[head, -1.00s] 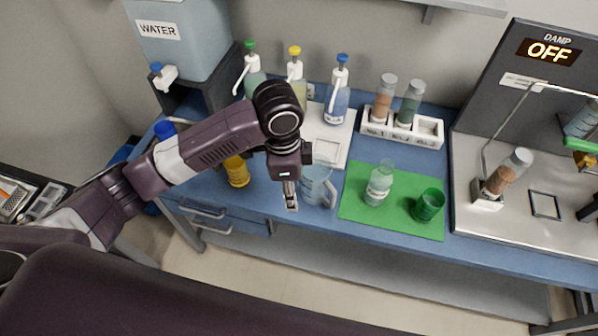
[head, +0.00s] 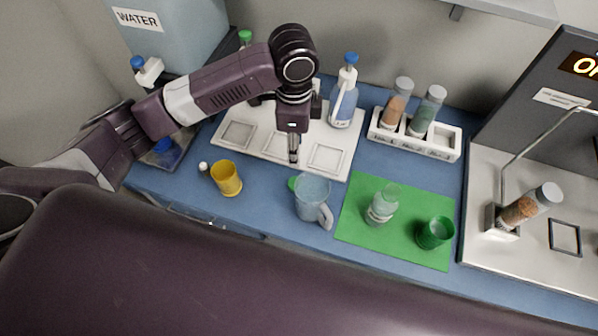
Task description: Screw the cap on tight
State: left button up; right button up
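Several capped things are in view, and I cannot tell which cap the task means. A clear vial with brown grains (head: 519,212) leans in a small white holder at the right, its grey cap (head: 549,193) at the upper end. Two more grey-capped vials, one brown (head: 395,106) and one green-grey (head: 424,117), stand in a white rack (head: 447,145). A clear bottle (head: 382,207) stands on the green mat (head: 353,232), with no distinct cap visible. My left gripper (head: 293,156) points down over the white tray, apart from these vials; its fingers appear edge-on. My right gripper is out of view.
A blue-grey jug (head: 312,196), yellow cup (head: 228,180) and green cup (head: 435,233) stand along the front. A blue-topped pump bottle (head: 344,100) stands on the white tray (head: 258,154), right of my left gripper. The water tank (head: 175,32) is behind the arm.

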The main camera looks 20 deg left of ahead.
pick_arm(q)
jog(key=f, duration=0.2)
jog(key=f+p, duration=0.1)
jog(key=f, duration=0.2)
jog(key=s+f, duration=0.1)
jog(key=f, duration=0.1)
jog(key=shift+f+p, duration=0.3)
jog(key=shift+f, duration=0.1)
jog(key=shift+w+f, duration=0.1)
jog(key=shift+f, duration=0.45)
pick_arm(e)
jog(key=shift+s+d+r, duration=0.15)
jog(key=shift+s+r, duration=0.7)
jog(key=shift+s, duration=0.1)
pick_arm(q)
jog(key=shift+f, duration=0.15)
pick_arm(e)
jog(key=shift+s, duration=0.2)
pick_arm(q)
jog(key=shift+f, duration=0.4)
notch_tip(320, 180, down, 5)
jog(key=shift+f+p, duration=0.15)
jog(key=shift+p, duration=0.5)
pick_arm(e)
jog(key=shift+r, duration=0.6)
